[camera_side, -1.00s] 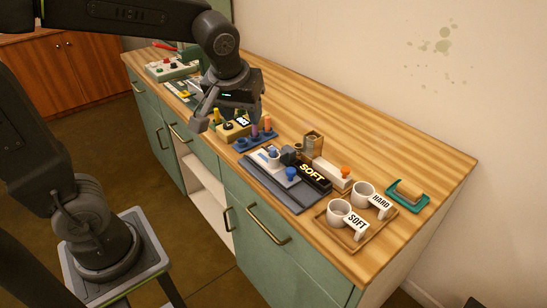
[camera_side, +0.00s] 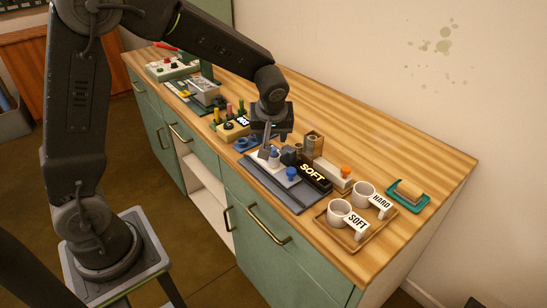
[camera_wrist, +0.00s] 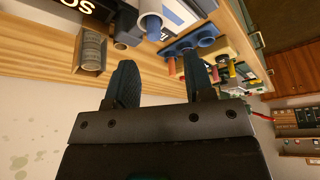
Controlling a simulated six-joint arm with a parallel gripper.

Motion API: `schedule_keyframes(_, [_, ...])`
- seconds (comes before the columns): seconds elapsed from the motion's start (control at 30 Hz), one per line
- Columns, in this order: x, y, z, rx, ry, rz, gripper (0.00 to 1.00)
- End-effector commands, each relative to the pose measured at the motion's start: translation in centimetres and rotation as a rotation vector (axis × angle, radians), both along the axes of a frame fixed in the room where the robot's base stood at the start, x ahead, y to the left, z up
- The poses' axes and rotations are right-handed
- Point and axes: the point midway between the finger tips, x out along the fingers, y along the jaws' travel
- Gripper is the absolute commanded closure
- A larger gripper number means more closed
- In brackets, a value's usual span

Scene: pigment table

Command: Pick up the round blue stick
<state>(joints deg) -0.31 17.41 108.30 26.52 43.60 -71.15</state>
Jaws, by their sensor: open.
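A round blue stick-like cylinder (camera_wrist: 151,24) shows at the top of the wrist view, by a white-and-blue block.
A tray (camera_side: 349,240) with mugs is farther right.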

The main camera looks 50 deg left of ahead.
Motion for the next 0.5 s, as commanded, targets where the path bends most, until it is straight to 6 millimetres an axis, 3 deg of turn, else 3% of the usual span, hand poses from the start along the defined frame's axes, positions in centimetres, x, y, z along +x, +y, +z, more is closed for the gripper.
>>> schedule_keyframes(0.33, [1.4, 0.7, -4.0, -0.001, 0.004, 0.0, 0.52])
schedule_keyframes(0.5, [1.7, 1.1, -5.0, 0.0, 0.0, -0.001, 0.52])
